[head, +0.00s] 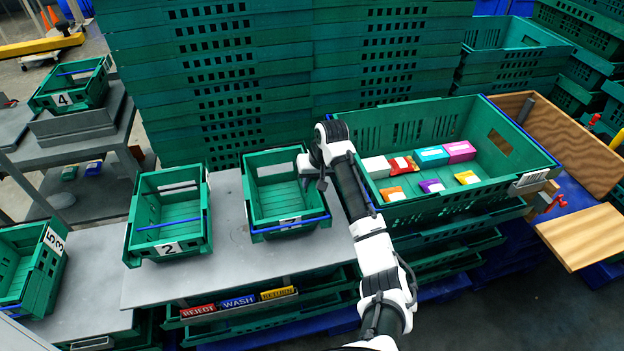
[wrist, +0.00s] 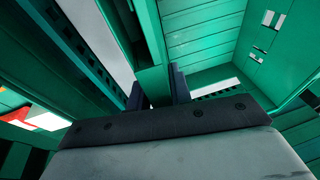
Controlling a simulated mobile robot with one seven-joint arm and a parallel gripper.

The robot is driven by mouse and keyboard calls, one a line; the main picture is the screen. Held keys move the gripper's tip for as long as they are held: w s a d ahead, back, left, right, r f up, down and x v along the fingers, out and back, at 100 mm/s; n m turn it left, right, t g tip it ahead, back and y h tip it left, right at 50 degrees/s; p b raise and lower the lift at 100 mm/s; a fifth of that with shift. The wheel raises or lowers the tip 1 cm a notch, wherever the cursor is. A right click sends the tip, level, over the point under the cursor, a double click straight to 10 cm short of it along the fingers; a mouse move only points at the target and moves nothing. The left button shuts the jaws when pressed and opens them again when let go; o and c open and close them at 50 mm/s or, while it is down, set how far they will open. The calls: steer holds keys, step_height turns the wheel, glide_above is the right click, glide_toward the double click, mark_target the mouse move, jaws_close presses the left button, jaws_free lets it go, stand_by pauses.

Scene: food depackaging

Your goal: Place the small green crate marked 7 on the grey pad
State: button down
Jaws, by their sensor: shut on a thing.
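My gripper (head: 312,180) is shut on the right wall of a small green crate (head: 262,160) with a blue bar along its front. In the wrist view, the dark fingers (wrist: 158,92) clasp a green wall (wrist: 154,78). The crate is empty and roughly level. Its front has a white label (head: 290,220) too small to read surely, so I cannot confirm a 7. I cannot tell whether it touches the grey table below. I cannot tell for sure which surface is the grey pad; a thick grey slab (head: 70,128) lies under the crate marked 4.
Crate 2 (head: 168,247) stands just left on the grey table (head: 232,246). Crate 4 (head: 62,98) and a crate marked 5 and 3 (head: 52,240) are further left. A large green crate (head: 515,178) with food packs stands right. Tall green stacks (head: 215,60) block the back.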

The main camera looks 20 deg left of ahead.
steer(key=c, duration=1.3)
jaws_free()
steer(key=shift+o, duration=0.2)
steer(key=b+v, duration=0.2)
steer(key=v, duration=1)
steer(key=shift+r, duration=0.1)
